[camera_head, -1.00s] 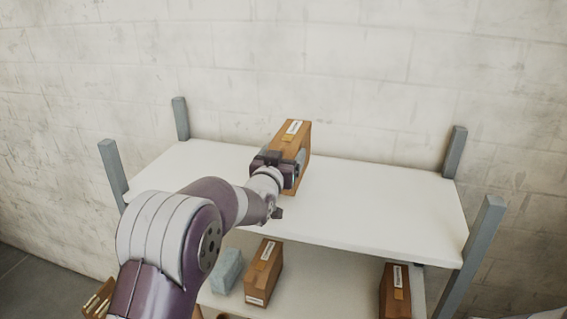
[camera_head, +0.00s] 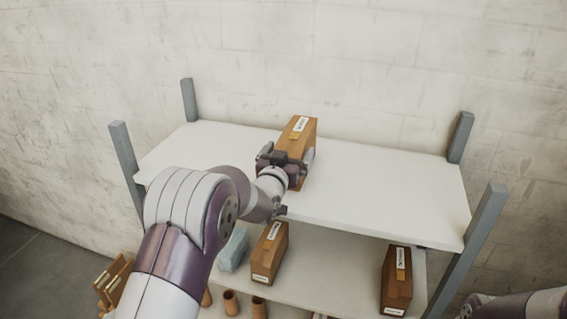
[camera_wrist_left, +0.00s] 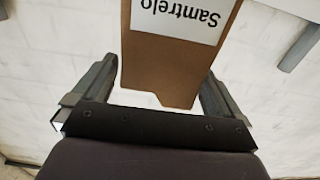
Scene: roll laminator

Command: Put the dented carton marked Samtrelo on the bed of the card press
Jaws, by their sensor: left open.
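The brown carton (camera_head: 298,135) stands on the white upper shelf. In the left wrist view the carton (camera_wrist_left: 165,65) shows a white label reading Samtrelo, upside down, and its lower edge has a notched, uneven outline. My left gripper (camera_head: 290,165) is open at the carton's near end, with one finger on each side. In the left wrist view the fingers of the left gripper (camera_wrist_left: 155,90) stand apart with the carton's near end between them; contact is not clear. A part of my right arm shows at the lower right, but its gripper is not seen. The card press is not in view.
The upper shelf (camera_head: 400,195) is otherwise bare. On the lower shelf are a blue-grey block (camera_head: 233,250), a brown carton (camera_head: 270,252), another carton (camera_head: 396,278) and several small brown cylinders (camera_head: 230,303). Grey posts (camera_head: 473,245) stand at the corners. A wall is behind.

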